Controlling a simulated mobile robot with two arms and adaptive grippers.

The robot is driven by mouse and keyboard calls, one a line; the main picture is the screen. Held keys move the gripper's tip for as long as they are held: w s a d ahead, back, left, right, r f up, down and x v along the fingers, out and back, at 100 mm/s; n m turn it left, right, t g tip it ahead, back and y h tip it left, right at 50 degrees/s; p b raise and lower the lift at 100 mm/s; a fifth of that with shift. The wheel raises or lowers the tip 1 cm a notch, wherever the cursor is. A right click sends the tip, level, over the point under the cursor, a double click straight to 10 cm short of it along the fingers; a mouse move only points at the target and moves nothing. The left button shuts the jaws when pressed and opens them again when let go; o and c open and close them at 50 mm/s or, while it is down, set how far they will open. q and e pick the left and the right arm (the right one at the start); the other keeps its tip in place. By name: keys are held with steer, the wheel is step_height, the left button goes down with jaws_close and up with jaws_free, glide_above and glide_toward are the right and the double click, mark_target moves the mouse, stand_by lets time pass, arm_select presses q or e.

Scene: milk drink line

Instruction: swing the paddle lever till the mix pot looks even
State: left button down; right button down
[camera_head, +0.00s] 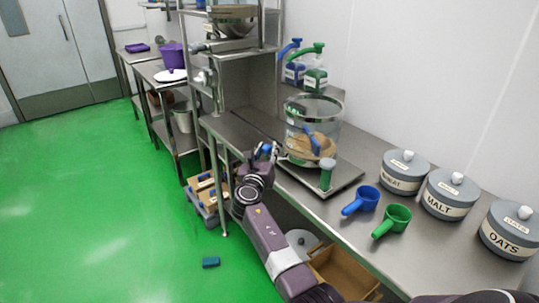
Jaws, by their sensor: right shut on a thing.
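The mix pot (299,112) is a clear round vessel on a flat metal base (346,179) on the steel counter. A tan mix (314,152) fills its lower part, with a blue paddle (309,134) standing tilted in it. The mix is too small in view to judge whether it is even. My right gripper (266,152) is at the counter edge, just left of the pot, shut on a small blue part that seems to be the paddle lever's handle. The lever's link to the paddle cannot be made out. My left gripper is not in view.
Blue (367,197) and green (397,217) scoops and several lidded canisters, including malt (447,195) and oats (511,231), stand to the right. Jugs (315,77) stand behind. A blue block (211,262) lies on the open green floor.

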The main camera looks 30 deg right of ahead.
steer(key=shift+w+d, duration=0.25)
steer(key=shift+w, duration=0.3)
steer(key=shift+w+d, duration=0.25)
steer(key=shift+w, duration=0.35)
steer(key=c, duration=1.5)
jaws_free()
steer(key=shift+c, duration=0.2)
steer(key=v, duration=1.2)
